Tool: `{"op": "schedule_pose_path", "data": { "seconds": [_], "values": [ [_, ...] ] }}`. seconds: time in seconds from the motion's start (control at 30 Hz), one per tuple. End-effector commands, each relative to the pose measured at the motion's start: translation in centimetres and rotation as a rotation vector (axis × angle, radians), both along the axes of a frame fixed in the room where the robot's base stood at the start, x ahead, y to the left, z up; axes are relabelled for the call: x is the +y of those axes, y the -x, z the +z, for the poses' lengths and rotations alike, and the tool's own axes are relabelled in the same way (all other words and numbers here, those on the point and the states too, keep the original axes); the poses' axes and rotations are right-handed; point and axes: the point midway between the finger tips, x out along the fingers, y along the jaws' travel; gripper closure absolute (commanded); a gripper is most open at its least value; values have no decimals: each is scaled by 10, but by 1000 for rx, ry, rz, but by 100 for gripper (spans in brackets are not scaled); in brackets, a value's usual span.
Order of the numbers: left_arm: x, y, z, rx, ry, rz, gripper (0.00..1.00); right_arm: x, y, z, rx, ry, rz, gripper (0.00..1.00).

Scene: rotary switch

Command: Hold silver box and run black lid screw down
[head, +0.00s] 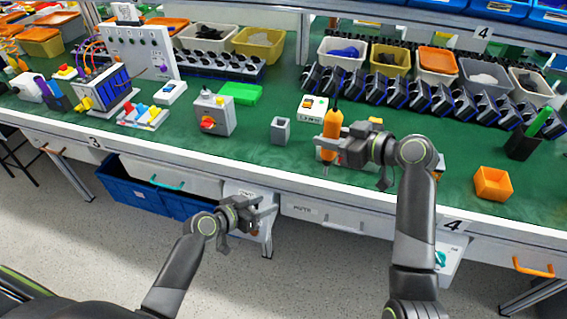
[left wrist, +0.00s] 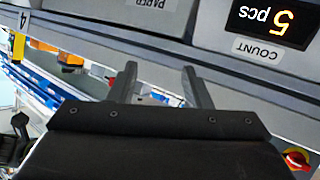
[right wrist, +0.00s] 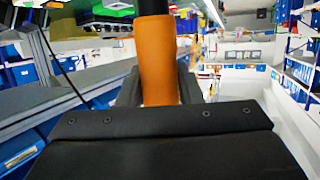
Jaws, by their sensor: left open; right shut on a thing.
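The silver box (head: 212,116) stands on the green bench top, left of the middle in the head view, with a red rotary knob on a yellow plate on its front. Its black lid screws are too small to make out. My left gripper (head: 275,208) is open and empty, in front of the bench edge and below the box's level. My right gripper (head: 328,150) is shut on an orange electric screwdriver (head: 332,128), held upright with its tip down near the bench's front edge, right of the box. The screwdriver's handle fills the jaws in the right wrist view (right wrist: 157,60).
A small grey open cup (head: 280,130) stands between the box and the screwdriver. A white device (head: 312,109) is behind the screwdriver. Drawers and a count display (left wrist: 270,22) face my left gripper.

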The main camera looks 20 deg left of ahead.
Motion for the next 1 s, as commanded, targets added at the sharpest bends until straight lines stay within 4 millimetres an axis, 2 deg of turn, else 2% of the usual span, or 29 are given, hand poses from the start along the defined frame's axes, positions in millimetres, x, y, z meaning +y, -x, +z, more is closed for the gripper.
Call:
{"op": "schedule_pose_path", "data": {
  "seconds": [0.03,0.2,0.3,0.4,0.5,0.67,1.0],
  "values": [
    [-10,-6,31,-67,16,-43,56,0,0,1,-3,-2,1,100],
    [-39,-6,117,-259,54,-185,56,0,0,1,-3,-2,1,100],
    [-51,1,154,-348,68,-251,56,0,0,1,-3,-2,1,100],
    [-60,7,179,-410,75,-299,56,0,0,1,-3,-2,1,100],
    [-65,11,192,-446,78,-326,56,0,0,1,-3,-2,1,100],
    [-75,6,198,-460,84,-335,56,0,0,1,-3,-2,1,100],
    [-121,-35,197,-458,85,-335,56,0,0,1,-3,-2,1,100]
  ]
}}
